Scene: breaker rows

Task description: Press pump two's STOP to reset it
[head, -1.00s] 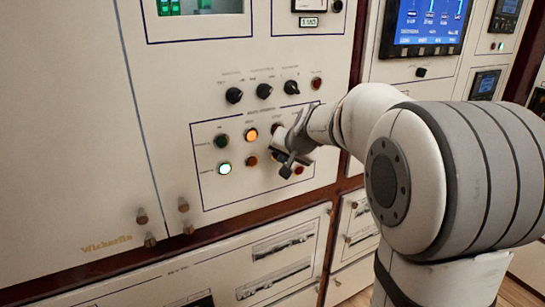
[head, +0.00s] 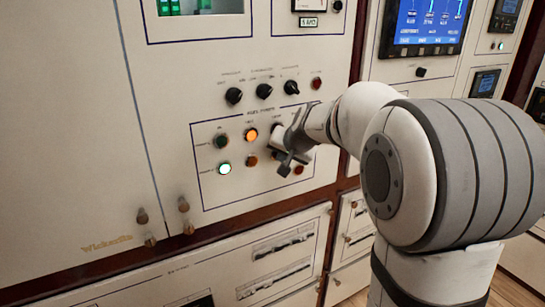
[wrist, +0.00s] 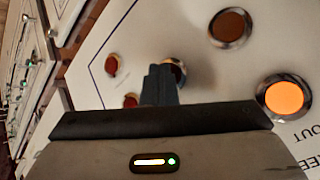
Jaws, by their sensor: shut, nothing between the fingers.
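The pump panel (head: 207,195) has two rows of round buttons and lamps in a blue outline. The upper row has a dark green button (head: 221,141) and a lit amber one (head: 251,135). The lower row has a lit green button (head: 224,168) and an unlit amber one (head: 251,160). My gripper (head: 279,152) is shut and empty at the panel's right half, hiding part of it.
Two red buttons (wrist: 112,65) (wrist: 130,101) lie beyond the fingertips in the wrist view. Dark knobs (head: 264,91) and a small red lamp (head: 316,83) are above the outlined panel. A blue screen (head: 430,24) is at upper right. Latches (head: 184,205) stick out at lower left.

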